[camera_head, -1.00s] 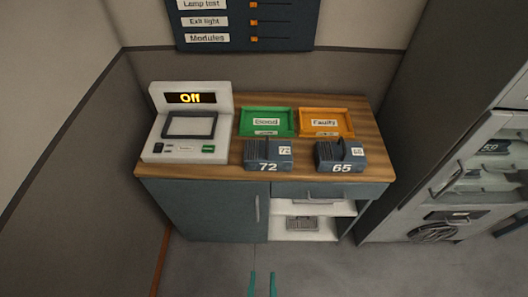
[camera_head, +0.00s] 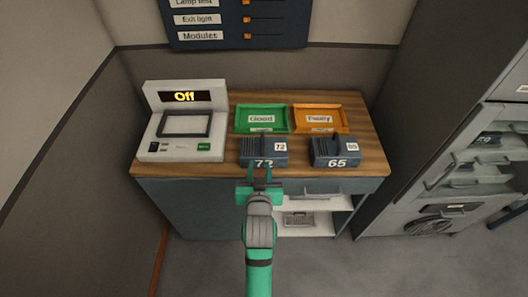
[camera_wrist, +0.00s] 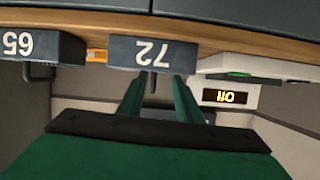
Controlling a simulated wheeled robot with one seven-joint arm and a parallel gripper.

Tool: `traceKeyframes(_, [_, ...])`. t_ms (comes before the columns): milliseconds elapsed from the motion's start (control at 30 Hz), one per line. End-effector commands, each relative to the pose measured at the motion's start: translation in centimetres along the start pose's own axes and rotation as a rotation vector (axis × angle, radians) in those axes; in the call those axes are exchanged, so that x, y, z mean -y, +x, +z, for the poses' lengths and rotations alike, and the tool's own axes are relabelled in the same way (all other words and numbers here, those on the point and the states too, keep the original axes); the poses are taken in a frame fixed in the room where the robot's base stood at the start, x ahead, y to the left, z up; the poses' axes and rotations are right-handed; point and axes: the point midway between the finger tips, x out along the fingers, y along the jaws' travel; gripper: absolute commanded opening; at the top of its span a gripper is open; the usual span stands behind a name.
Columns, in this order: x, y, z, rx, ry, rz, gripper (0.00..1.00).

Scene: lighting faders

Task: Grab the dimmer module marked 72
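The dimmer module marked 72 (camera_head: 264,150) is a dark blue-grey block with a handle on top, standing near the front edge of the wooden counter. My gripper (camera_head: 259,172) is in front of it, its two green fingers apart and pointing at its front face. In the wrist view, which is upside down, the module marked 72 (camera_wrist: 153,54) lies just beyond the fingertips (camera_wrist: 158,84), with its handle between the fingers' lines. I cannot tell whether the fingers touch it. Nothing is seen gripped.
A similar module marked 65 (camera_head: 334,151) stands to the right. Behind are a green "Good" tray (camera_head: 239,120) and an orange "Faulty" tray (camera_head: 299,119). A tester reading "Off" (camera_head: 186,97) stands left. A dark cabinet (camera_head: 425,75) is at the right.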

Motion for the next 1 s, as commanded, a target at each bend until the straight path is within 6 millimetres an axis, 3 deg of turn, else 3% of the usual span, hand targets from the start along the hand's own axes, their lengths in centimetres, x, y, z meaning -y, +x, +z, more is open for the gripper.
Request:
traceKeyframes(33, [-0.3, 0.8, -1.6, -0.001, -0.010, 0.003, 0.32])
traceKeyframes(100, [-0.5, 1.4, -3.0, 0.007, -0.020, 0.006, 0.32])
traceKeyframes(300, [-0.9, 2.4, -5.2, 0.024, -0.037, 0.012, 0.32])
traceKeyframes(467, [-1.0, 3.6, -5.6, 0.028, -0.041, 0.014, 0.32])
traceKeyframes(700, [-1.1, 7.0, -5.5, 0.027, -0.041, 0.014, 0.32])
traceKeyframes(1000, [-1.1, 9.2, -5.5, 0.026, -0.041, 0.014, 0.32])
